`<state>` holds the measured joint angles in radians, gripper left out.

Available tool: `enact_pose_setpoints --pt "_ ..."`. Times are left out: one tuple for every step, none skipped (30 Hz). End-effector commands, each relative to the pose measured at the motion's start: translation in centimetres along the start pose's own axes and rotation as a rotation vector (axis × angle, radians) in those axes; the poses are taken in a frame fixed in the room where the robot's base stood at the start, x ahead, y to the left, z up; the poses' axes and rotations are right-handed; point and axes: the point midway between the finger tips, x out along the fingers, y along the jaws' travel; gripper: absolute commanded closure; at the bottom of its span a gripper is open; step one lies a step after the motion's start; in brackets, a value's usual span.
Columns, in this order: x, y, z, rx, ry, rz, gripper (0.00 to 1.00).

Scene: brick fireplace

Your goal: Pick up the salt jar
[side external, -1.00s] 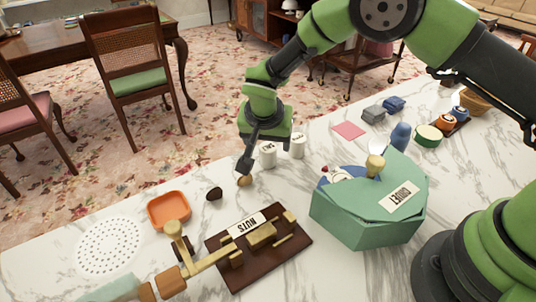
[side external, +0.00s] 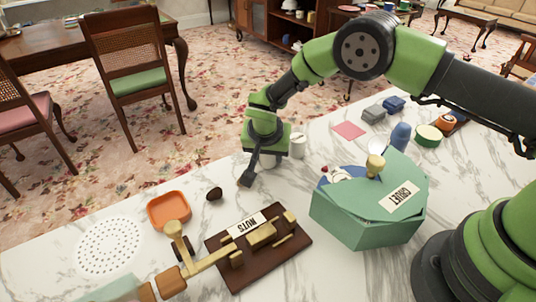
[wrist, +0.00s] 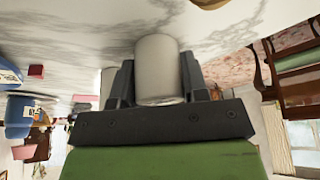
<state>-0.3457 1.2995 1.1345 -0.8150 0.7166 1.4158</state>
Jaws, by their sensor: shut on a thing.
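A white cylindrical jar (wrist: 158,70) stands between my gripper's fingers in the wrist view, with a finger on each side. No label shows on the side facing the wrist camera. In the side view my gripper (side external: 260,172) is low over the marble counter and shut on this jar, the left of two white jars; my gripper mostly hides it. The other white jar (side external: 298,146) stands just to the right. The held jar appears to be at counter level; I cannot tell whether it touches.
The green cruet box (side external: 350,215) stands to the right, and the nuts board (side external: 290,253) lies in front. An orange tray (side external: 155,222) and a dark nut (side external: 215,193) are to the left. A pink card (side external: 349,130) lies behind.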

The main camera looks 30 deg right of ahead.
Motion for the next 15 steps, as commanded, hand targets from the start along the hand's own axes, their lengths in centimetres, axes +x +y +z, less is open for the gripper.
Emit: enact_pose_setpoints --pt "0.0 0.0 0.0 0.0 0.0 0.0 0.84" --pt "0.0 0.0 0.0 0.0 0.0 0.0 0.84" --pt "0.0 0.0 0.0 0.0 0.0 0.0 0.84" --pt "0.0 0.0 0.0 0.0 0.0 0.0 0.84" --pt "-0.1 0.0 0.0 0.0 0.0 0.0 0.84" --pt "-0.2 0.0 -0.1 0.0 0.0 -0.001 0.84" --pt "-0.3 0.0 -0.1 0.0 0.001 -0.001 0.84" --pt "-0.5 0.0 -0.2 0.0 0.001 -0.001 0.84" --pt "-1.0 -0.1 -0.4 0.001 0.001 -0.001 0.84" --pt "-1.4 -0.1 -0.6 0.002 0.001 -0.002 0.84" --pt "-1.9 -0.1 -0.8 0.003 0.001 -0.003 0.84" --pt "-2.7 -0.1 -1.1 0.002 0.001 -0.003 0.84" --pt "-3.3 -0.1 -1.4 0.002 0.002 -0.004 0.84" --pt "-3.9 -0.1 -1.7 0.003 0.003 -0.004 0.84" --pt "-4.7 -0.1 -2.0 0.002 0.002 -0.004 0.84"
